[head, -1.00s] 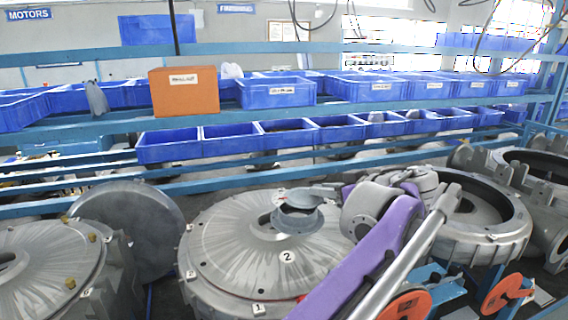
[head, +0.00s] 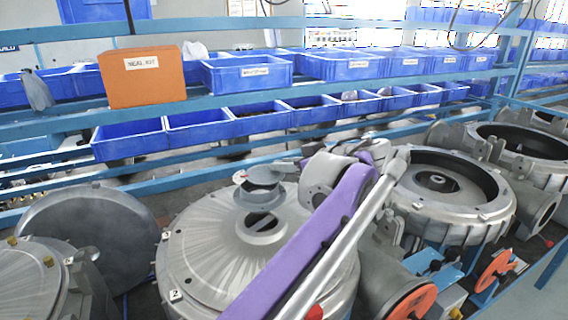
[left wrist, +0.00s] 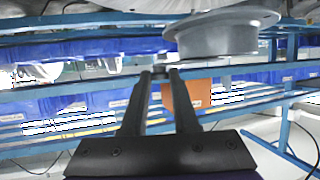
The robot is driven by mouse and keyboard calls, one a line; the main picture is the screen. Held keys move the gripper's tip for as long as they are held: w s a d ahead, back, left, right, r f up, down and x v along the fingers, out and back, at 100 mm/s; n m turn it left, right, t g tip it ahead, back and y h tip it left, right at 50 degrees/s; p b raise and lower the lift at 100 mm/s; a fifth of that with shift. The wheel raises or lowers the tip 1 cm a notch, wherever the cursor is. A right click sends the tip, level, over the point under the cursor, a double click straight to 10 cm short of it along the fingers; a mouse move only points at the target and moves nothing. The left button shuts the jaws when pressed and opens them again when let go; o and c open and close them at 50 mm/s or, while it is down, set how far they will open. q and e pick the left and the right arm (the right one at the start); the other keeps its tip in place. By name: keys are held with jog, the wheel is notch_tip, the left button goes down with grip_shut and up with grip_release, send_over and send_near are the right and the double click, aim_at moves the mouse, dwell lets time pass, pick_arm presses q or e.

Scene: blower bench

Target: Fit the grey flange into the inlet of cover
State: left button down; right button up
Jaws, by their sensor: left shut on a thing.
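The cover (head: 205,255) is a large round ribbed grey disc in the middle of the head view. Its inlet (head: 258,222) is a raised ring around a dark opening. The grey flange (head: 262,192) is a short cylinder with a wide round rim, and appears above the inlet, apart from it. My left gripper (head: 287,167) is shut on the flange at its rim. In the left wrist view the flange (left wrist: 220,38) is at upper right, beside the closed fingertips (left wrist: 160,72). My purple arm hides the cover's right side. My right gripper is not in view.
A grey disc (head: 85,235) stands left of the cover, and another housing (head: 40,285) is in front of it. An open round housing (head: 450,190) is to the right. Behind are blue rails, blue bins (head: 247,75) and an orange box (head: 147,78).

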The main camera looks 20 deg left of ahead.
pick_arm(q)
jog(key=shift+f, duration=0.1)
jog(key=shift+f+b, duration=0.6)
jog(key=shift+f, duration=1.8)
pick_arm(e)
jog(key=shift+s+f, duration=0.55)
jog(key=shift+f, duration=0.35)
pick_arm(q)
jog(key=shift+r, duration=0.1)
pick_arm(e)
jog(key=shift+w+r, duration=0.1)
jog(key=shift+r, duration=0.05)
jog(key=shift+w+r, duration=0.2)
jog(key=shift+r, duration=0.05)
pick_arm(q)
jog(key=shift+p, duration=0.3)
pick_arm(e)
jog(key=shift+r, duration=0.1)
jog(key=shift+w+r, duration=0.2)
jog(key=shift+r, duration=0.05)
pick_arm(q)
jog(key=shift+f, duration=0.6)
jog(key=shift+p, duration=0.3)
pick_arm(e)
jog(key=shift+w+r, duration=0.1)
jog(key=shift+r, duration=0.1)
pick_arm(q)
jog(key=shift+f, duration=0.4)
